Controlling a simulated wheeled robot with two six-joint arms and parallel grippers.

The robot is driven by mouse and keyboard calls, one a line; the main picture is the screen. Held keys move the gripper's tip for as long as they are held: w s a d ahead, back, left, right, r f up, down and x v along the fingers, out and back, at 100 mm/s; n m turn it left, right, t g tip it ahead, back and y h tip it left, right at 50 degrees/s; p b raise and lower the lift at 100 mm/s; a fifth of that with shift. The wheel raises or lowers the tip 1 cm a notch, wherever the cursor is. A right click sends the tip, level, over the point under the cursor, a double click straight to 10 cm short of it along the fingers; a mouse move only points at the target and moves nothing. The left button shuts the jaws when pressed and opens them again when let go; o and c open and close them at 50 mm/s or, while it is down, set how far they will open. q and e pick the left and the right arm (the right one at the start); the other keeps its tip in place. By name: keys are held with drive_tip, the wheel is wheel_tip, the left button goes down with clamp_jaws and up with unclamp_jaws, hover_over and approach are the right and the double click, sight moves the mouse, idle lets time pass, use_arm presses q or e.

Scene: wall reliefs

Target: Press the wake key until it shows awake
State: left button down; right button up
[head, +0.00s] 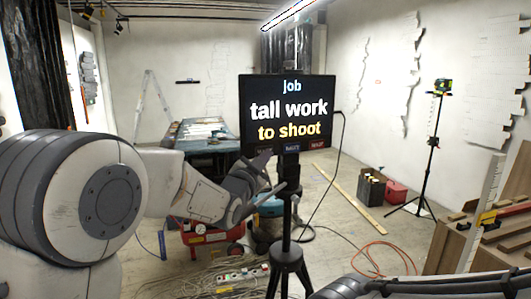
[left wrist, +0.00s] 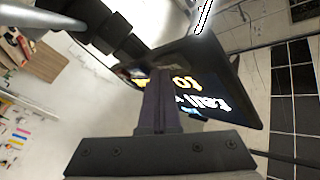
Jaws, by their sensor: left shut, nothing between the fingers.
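A black screen (head: 287,108) on a tripod shows "job", "tall work" and "to shoot". Along its lower edge are a dark key (head: 264,151) at the left, a blue key (head: 292,147) in the middle and a dark red key (head: 317,145) at the right. Their lettering is too small to read surely, so I cannot tell which is the wake key. My left gripper (head: 272,168) is shut and empty, close to the lower left of the screen. In the left wrist view its fingers (left wrist: 160,92) overlap the screen (left wrist: 205,80), whose text is upside down. Contact cannot be told.
The tripod (head: 288,255) stands below the screen among cables on the floor. A work table (head: 205,145) is behind on the left. A second tripod (head: 428,160) and wooden boards (head: 490,235) are at the right. A dark part of my own body shows at the bottom right.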

use_arm(q)
drive_tip(key=shift+s+d+b, duration=0.35)
drive_tip(key=shift+s+b, duration=0.25)
drive_tip(key=shift+s, duration=0.15)
drive_tip(key=s+b, duration=0.1)
drive_tip(key=s+d+b, duration=0.1)
drive_tip(key=s, duration=0.1)
drive_tip(key=s+d, duration=0.1)
drive_tip(key=shift+s+d+b, duration=0.1)
drive_tip(key=shift+s+b, duration=0.2)
drive_tip(key=shift+b, duration=0.1)
idle(0.5)
